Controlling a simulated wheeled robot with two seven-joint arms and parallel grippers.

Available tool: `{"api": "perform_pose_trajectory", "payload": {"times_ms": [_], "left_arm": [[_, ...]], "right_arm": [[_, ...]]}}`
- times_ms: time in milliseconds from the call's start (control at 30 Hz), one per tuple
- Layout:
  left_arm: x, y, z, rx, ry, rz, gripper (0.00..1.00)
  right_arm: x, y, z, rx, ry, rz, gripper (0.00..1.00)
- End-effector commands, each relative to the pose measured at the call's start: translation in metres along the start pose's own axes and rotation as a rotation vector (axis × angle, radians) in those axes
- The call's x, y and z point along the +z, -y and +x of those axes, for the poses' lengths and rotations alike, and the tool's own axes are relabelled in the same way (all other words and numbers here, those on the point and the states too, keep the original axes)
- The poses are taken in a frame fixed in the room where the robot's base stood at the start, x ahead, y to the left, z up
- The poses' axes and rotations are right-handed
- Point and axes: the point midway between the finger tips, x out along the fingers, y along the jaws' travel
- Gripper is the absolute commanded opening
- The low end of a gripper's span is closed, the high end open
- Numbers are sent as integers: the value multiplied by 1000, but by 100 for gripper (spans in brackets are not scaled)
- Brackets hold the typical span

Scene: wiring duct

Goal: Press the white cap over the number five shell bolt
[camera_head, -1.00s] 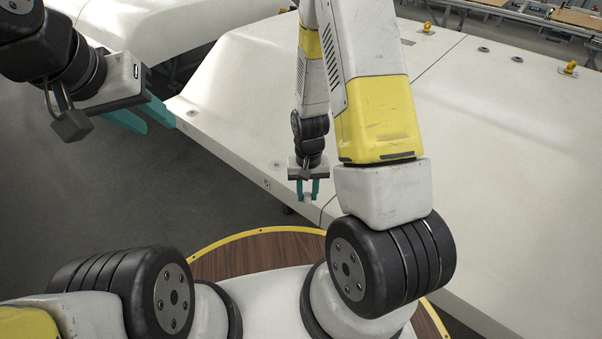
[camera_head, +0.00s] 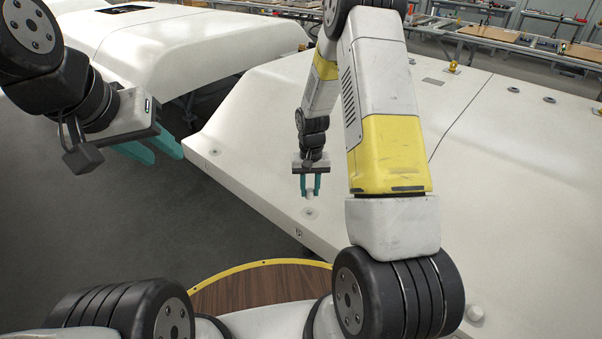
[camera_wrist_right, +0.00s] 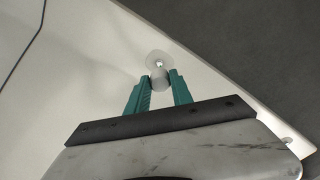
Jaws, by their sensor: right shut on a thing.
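My right gripper (camera_head: 310,190) is shut on a small white cap (camera_head: 310,195), held between its teal fingertips close to the white shell (camera_head: 270,130). A round bolt recess (camera_head: 310,212) lies just below the cap in the head view. In the right wrist view the cap (camera_wrist_right: 159,82) sits between the fingers, and the recess with a bright bolt (camera_wrist_right: 159,63) shows just past its end. I cannot tell whether the cap touches the bolt. I cannot read a number beside it. My left gripper (camera_head: 168,157) is open and empty, left of the shell.
Another round recess (camera_head: 215,152) lies near the shell's left edge. A white round knob (camera_head: 474,313) stands on the shell at lower right. A second white shell (camera_head: 190,45) stands at the back left.

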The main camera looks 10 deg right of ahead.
Motion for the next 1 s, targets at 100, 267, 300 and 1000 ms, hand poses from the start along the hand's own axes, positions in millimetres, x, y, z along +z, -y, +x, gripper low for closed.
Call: {"api": "perform_pose_trajectory", "payload": {"times_ms": [100,267,300,1000], "left_arm": [[0,0,0,0,0,0,36],[0,0,0,0,0,0,36],[0,0,0,0,0,0,36],[0,0,0,0,0,0,36]], "right_arm": [[0,0,2,-1,1,0,0],[0,0,12,-1,1,0,0],[0,0,16,0,1,0,0],[0,0,58,-1,-1,0,0]]}}
